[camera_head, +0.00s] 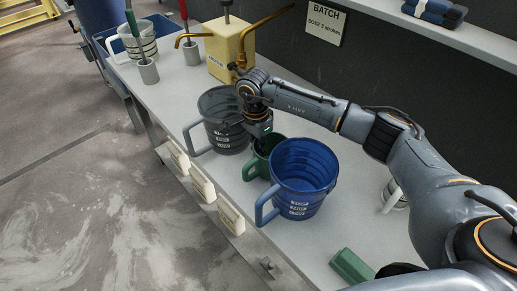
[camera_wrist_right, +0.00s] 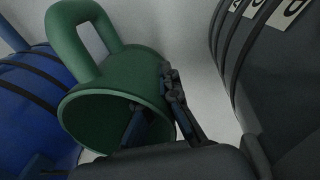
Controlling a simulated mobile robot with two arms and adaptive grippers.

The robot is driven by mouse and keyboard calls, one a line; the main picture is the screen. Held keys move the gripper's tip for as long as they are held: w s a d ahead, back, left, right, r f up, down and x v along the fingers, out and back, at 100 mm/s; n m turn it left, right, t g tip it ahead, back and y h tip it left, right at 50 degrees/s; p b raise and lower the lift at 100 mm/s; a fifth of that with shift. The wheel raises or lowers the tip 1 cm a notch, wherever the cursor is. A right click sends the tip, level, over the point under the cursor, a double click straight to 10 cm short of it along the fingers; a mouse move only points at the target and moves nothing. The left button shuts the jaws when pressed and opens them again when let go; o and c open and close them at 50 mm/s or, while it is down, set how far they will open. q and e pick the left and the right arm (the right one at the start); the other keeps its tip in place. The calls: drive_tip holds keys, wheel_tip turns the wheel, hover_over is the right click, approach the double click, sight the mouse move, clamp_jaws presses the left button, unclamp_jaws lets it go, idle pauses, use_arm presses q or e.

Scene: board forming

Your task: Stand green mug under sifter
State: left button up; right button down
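The green mug (camera_head: 264,150) stands on the bench between a dark grey jug and a blue jug, its handle toward the bench's front edge. In the right wrist view, the green mug (camera_wrist_right: 105,95) shows its open rim and handle. My right gripper (camera_head: 262,136) is at its rim; in the wrist view, one finger of the gripper (camera_wrist_right: 160,115) reaches inside the mug and the other lies outside its wall. Whether they clamp the wall is unclear. No sifter can be made out. My left gripper is out of view.
The dark grey jug (camera_head: 222,122) and blue jug (camera_head: 303,175) closely flank the mug. A green block (camera_head: 351,266) lies near the front. The bench edge is close to the jug handles.

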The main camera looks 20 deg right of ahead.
drive_tip(key=c, duration=1.5)
unclamp_jaws()
drive_tip(key=shift+f, duration=0.1)
